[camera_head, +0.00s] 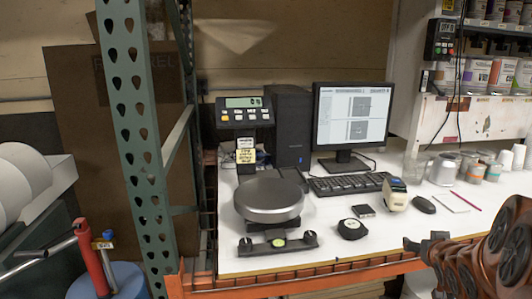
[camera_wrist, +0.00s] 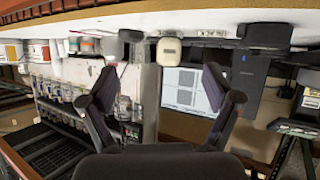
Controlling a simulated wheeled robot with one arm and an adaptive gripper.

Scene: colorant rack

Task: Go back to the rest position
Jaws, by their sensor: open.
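My gripper (camera_wrist: 160,76) shows in the wrist view, its two dark fingers spread wide apart with nothing between them. That view is upside down, with the desk at the top and the monitor (camera_wrist: 187,92) seen past the fingers. In the head view my reddish-brown arm (camera_head: 490,255) reaches in at the lower right, over the front right edge of the white desk (camera_head: 375,235). Its far end points left and lies near the desk edge. It touches nothing that I can make out.
The desk bears a round-topped scale (camera_head: 268,199), a monitor (camera_head: 352,118), a keyboard (camera_head: 347,184), a label-maker-like device (camera_head: 395,193), a mouse (camera_head: 424,204) and several cups (camera_head: 505,160). A green perforated post (camera_head: 137,140) stands at left. Paint cans (camera_head: 502,74) fill the right shelf.

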